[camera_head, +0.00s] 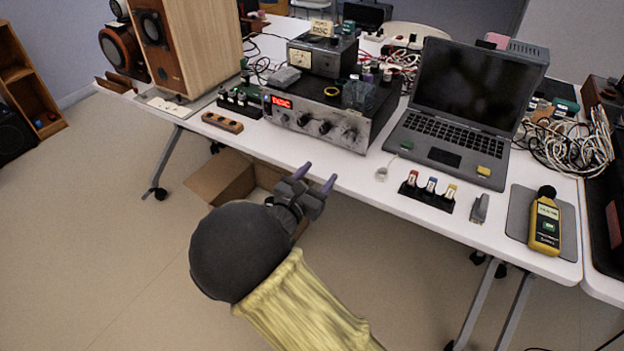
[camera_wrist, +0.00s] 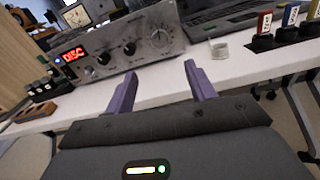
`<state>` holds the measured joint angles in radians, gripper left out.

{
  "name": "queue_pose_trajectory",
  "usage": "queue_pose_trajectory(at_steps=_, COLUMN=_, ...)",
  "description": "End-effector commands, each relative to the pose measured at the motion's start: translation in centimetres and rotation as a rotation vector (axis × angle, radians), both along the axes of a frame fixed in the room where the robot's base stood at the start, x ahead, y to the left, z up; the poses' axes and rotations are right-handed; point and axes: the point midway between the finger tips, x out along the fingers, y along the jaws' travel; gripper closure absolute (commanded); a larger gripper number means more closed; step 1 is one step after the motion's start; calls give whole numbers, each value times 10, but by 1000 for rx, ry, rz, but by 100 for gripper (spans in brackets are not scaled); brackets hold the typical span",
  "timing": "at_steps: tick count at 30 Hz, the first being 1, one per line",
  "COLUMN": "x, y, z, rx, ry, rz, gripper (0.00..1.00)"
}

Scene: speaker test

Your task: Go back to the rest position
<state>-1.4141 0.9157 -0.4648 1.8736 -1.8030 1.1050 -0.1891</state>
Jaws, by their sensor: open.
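My gripper (camera_head: 315,182) is in front of the white table's (camera_head: 352,178) near edge, above a cardboard box on the floor. In the wrist view, its two purple fingers (camera_wrist: 158,88) are spread apart with nothing between them. They point toward the front of an amplifier-like unit (camera_head: 318,122) with a red "DISC" display and knobs. The unit also shows in the wrist view (camera_wrist: 115,62). My gripper looks clear of the unit. I cannot tell its exact height over the table edge.
The open cardboard box (camera_head: 222,178) is under the table. A laptop (camera_head: 455,115), a rack with colored plugs (camera_head: 428,192) and a yellow meter (camera_head: 545,226) stand to the right. A wooden speaker (camera_head: 200,45) is at the left. The floor (camera_head: 110,235) at left is clear.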

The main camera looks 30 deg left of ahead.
Motion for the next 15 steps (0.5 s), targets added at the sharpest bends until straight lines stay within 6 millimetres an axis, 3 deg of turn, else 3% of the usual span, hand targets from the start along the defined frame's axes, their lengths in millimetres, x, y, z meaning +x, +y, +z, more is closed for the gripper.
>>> queue_pose_trajectory(at_steps=6, x=-21, y=2, z=0, rx=0, ry=0, rz=0, gripper=45)
queue_pose_trajectory(at_steps=15, x=-22, y=2, z=0, rx=0, ry=0, rz=0, gripper=45)
